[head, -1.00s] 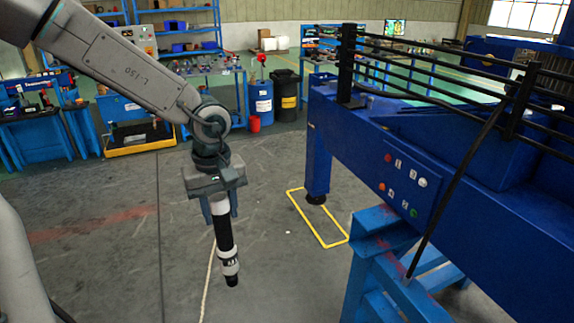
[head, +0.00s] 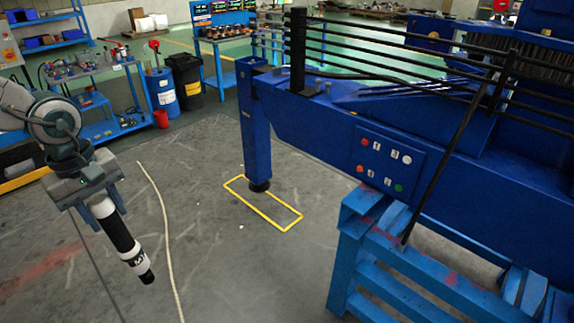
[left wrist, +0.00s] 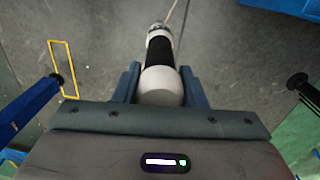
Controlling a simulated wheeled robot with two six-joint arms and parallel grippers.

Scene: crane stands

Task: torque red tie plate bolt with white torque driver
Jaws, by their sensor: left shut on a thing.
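My left gripper (head: 104,208) is shut on the white torque driver (head: 120,240), a cylinder with white and black bands and a dark tip. The driver hangs tilted over the floor, its tip pointing down and to the right. In the left wrist view it sits between the two fingers (left wrist: 160,82). A blue plate (head: 382,165) on the side of the blue crane beam carries several coloured round heads. A red one (head: 364,142) is at its upper left, and others are white and green. The driver is well left of this plate and apart from it. My right gripper is out of view.
A light blue stand (head: 350,245) stands under the beam. Black rails (head: 400,60) run above it, and a dark slanted bar (head: 455,140) passes right of the plate. A blue leg (head: 255,130) stands by a yellow floor outline (head: 280,222). The floor between driver and stand is open.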

